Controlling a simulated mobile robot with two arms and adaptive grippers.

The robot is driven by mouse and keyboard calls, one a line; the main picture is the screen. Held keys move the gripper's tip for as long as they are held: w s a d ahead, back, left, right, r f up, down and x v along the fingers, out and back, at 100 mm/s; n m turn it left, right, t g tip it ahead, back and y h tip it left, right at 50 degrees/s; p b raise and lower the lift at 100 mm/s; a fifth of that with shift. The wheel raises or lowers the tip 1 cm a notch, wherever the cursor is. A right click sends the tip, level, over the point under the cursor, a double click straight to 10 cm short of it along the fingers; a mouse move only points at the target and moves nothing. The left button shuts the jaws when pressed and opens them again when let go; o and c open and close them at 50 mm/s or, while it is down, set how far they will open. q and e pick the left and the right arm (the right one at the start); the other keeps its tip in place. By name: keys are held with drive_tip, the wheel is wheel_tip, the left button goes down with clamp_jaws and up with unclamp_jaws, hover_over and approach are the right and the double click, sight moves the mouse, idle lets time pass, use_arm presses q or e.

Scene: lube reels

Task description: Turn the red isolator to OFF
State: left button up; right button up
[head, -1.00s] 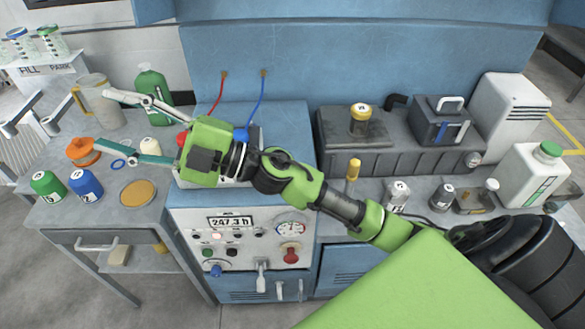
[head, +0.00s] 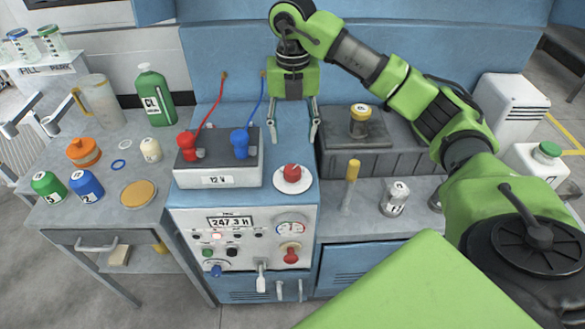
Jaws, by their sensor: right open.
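A red knob on a round white plate (head: 291,174), which looks like the isolator, sits on top of the blue cabinet, right of the battery. Its markings are too small to read. My right gripper (head: 293,132) points down above and behind the knob, with its two thin fingers apart and nothing between them. It appears clear of the knob. A second red knob (head: 291,253) is on the cabinet's front panel, below the gauge. My left gripper is not in view.
The grey 12 V battery (head: 217,168) with red and blue terminal clamps stands just left of the knob. A yellow-handled tool (head: 352,171) stands to its right. The left bench (head: 100,218) holds bottles and a jug. The blue panel rises behind.

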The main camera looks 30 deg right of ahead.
sight(292, 169)
wheel_tip(292, 169, down, 13)
drive_tip(key=shift+a+r+p, duration=0.1)
drive_tip(key=shift+p, duration=1.15)
drive_tip(key=shift+c, duration=0.5)
drive_tip(key=c, duration=1)
